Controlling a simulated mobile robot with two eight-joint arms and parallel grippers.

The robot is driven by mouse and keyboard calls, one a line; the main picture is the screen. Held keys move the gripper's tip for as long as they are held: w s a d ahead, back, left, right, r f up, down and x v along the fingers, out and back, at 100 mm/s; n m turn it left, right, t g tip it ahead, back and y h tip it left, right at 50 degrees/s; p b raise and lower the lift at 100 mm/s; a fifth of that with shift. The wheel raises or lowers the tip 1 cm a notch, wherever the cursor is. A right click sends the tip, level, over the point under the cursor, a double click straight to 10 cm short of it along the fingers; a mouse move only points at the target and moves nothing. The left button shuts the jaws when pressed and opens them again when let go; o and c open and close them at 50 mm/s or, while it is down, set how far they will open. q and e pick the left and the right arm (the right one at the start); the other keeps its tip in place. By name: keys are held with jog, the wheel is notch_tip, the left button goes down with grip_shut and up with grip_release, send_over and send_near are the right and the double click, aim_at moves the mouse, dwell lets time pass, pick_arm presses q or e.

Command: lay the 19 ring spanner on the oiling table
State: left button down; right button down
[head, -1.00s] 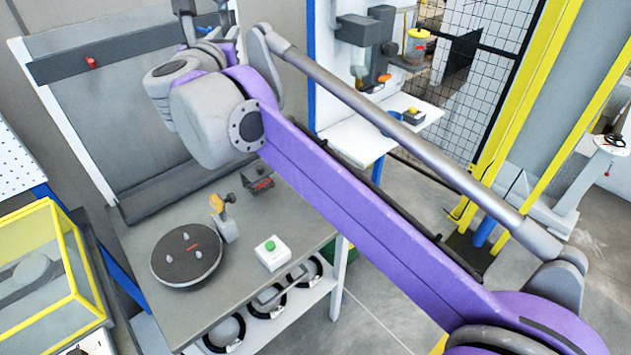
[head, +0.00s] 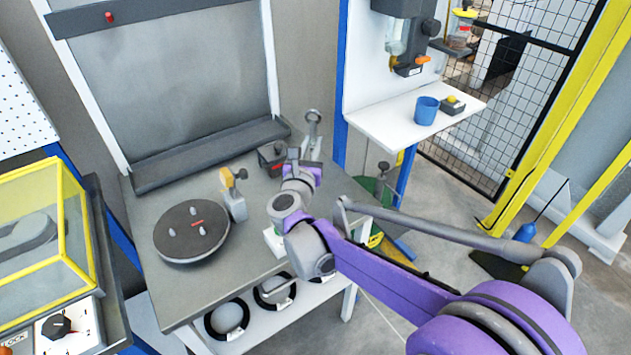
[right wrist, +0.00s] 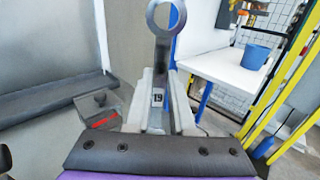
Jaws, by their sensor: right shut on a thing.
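My right gripper (head: 301,158) is shut on a grey ring spanner (head: 313,125), which stands up from the jaws over the back right part of the grey bench. In the right wrist view the spanner's ring end (right wrist: 165,17) points up and its shank, marked 19 (right wrist: 157,99), sits between the two pale fingers (right wrist: 160,85). The white table (head: 400,115) under a dispenser is at the right, beyond the gripper. No label shows which surface is the oiling table. My left gripper is out of view.
The grey bench (head: 185,290) carries a round turntable (head: 191,231), a yellow-topped clamp (head: 233,192) and a dark block (head: 272,157).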

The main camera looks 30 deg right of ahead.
notch_tip(320, 180, down, 6)
jog(key=shift+b, duration=0.4)
jog(key=shift+f, duration=0.2)
jog(key=c, duration=0.8)
grip_release()
jog(key=shift+o, duration=0.2)
